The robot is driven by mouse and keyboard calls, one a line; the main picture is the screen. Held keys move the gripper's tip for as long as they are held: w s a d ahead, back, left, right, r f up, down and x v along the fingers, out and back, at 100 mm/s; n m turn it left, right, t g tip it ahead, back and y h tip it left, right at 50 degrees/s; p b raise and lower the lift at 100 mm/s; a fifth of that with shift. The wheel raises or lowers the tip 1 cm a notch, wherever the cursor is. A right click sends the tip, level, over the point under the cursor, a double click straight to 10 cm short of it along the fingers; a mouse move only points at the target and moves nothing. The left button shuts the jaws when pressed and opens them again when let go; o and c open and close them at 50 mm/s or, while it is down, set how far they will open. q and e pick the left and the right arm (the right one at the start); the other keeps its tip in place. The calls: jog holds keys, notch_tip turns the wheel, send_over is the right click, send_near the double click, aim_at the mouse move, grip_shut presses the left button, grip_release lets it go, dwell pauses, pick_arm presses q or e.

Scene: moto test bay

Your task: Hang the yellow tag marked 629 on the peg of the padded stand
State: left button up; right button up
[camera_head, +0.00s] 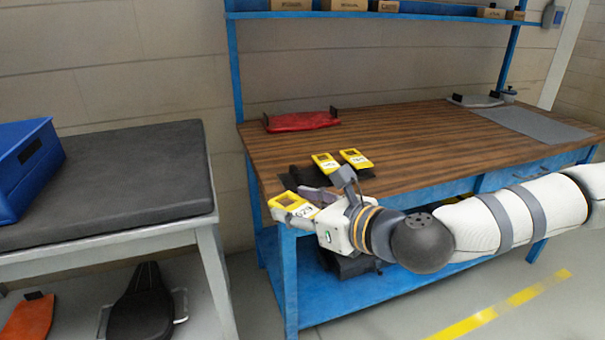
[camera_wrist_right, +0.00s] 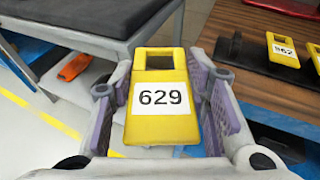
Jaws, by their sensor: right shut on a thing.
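My right gripper (camera_head: 307,197) is shut on the yellow tag marked 629 (camera_wrist_right: 161,127), held in the air at the wooden workbench's left front corner. The tag also shows in the head view (camera_head: 290,202). In the right wrist view the gripper's purple finger pads (camera_wrist_right: 162,98) press its two sides; its number faces the camera and its square hole is at the far end. A bench with a dark padded top (camera_head: 120,170) stands to the left. I cannot make out a peg on it. My left gripper is not in view.
Two other yellow tags (camera_head: 325,162) (camera_head: 356,159) lie at a black holder on the wooden workbench (camera_head: 400,140). A red item (camera_head: 300,121) lies at its back left. A blue crate (camera_head: 30,165) sits on the padded bench. A floor gap separates the benches.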

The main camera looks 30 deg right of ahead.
jog(key=s+a+f+n+g+y, duration=0.5)
jog(key=s+a+n+g+y, duration=0.1)
jog(key=s+a+n+y, duration=0.2)
jog(key=shift+s+a+n+y, duration=0.2)
jog(key=shift+s+n+y, duration=0.3)
jog(key=shift+s+y, duration=0.35)
